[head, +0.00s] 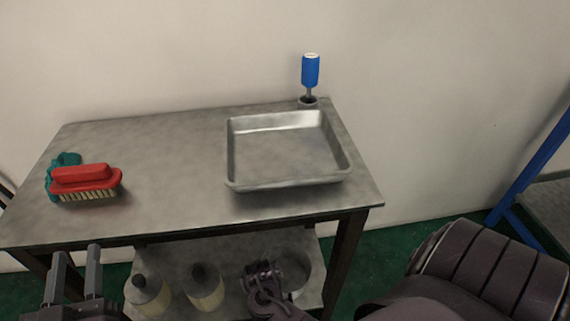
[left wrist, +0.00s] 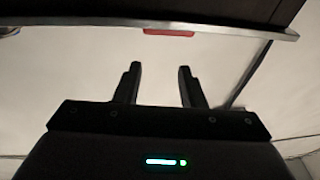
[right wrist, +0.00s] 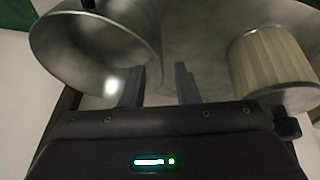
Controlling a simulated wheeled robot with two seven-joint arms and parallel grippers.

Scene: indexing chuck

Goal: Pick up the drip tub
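A grey round metal tub (head: 295,270), which I take as the drip tub, stands on the lower shelf, its front left partly hidden by my right arm. In the right wrist view the open-topped tub (right wrist: 95,45) fills the upper left. My right gripper (right wrist: 160,82) is open at its rim; its left finger overlaps the wall in the picture, and I cannot tell whether the wall is between the fingers. The right gripper shows small in the head view (head: 262,273). My left gripper (head: 78,270) is open and empty before the table's left front; its fingers also show in the left wrist view (left wrist: 162,82).
Two cream canisters (head: 205,287) with dark tops stand left of the tub; one (right wrist: 272,65) is close right of my right gripper. The tabletop (head: 170,150) above carries a metal tray (head: 235,155), a red brush (head: 85,178) and a blue-handled tool (head: 310,70).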

